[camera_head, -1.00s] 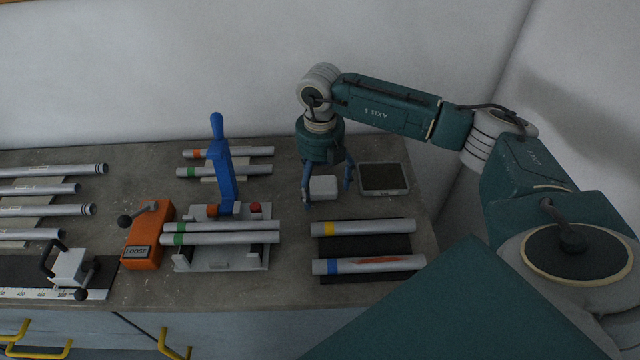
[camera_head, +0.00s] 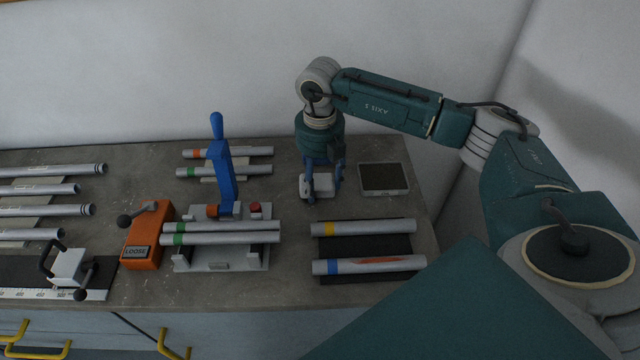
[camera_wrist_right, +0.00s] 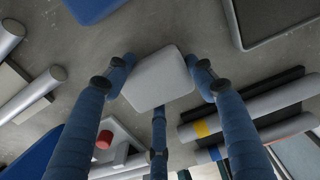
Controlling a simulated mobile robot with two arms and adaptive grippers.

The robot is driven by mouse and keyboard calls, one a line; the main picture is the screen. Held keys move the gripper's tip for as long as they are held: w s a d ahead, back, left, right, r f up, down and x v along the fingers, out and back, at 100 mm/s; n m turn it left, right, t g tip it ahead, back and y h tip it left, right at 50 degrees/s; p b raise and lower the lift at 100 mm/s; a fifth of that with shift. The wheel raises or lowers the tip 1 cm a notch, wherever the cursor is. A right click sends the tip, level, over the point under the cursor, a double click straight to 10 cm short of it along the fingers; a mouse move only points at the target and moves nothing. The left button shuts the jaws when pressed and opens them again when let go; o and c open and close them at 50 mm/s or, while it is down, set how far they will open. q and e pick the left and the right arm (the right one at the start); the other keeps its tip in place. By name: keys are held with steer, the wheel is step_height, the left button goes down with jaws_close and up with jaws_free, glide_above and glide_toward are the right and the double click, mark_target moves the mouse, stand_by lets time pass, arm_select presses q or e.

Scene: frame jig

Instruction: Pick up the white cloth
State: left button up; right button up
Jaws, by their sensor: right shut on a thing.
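The white cloth (camera_head: 319,187) is a small pale folded block at the back middle of the bench, left of a dark tray. It also shows in the right wrist view (camera_wrist_right: 160,80), between the blue fingers. My right gripper (camera_head: 323,190) points down over the cloth and is shut on it, with fingers on its sides. In the right wrist view the gripper (camera_wrist_right: 160,88) has its fingers around the cloth. I cannot tell whether the cloth is clear of the bench. My left gripper is out of view.
A dark shallow tray (camera_head: 383,178) stands close right of the gripper. Tubes with yellow (camera_head: 370,227) and blue (camera_head: 375,265) bands lie on a black mat in front. A clamp with a tall blue lever (camera_head: 222,170) and an orange block (camera_head: 147,240) stand to the left.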

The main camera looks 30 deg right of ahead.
step_height(320, 180, up, 12)
steer(key=r+b, duration=0.1)
steer(key=b, duration=0.2)
step_height(320, 180, up, 5)
glide_above(319, 180)
steer(key=shift+s+r+p, duration=0.2)
steer(key=shift+r+p, duration=0.2)
steer(key=shift+r, duration=0.2)
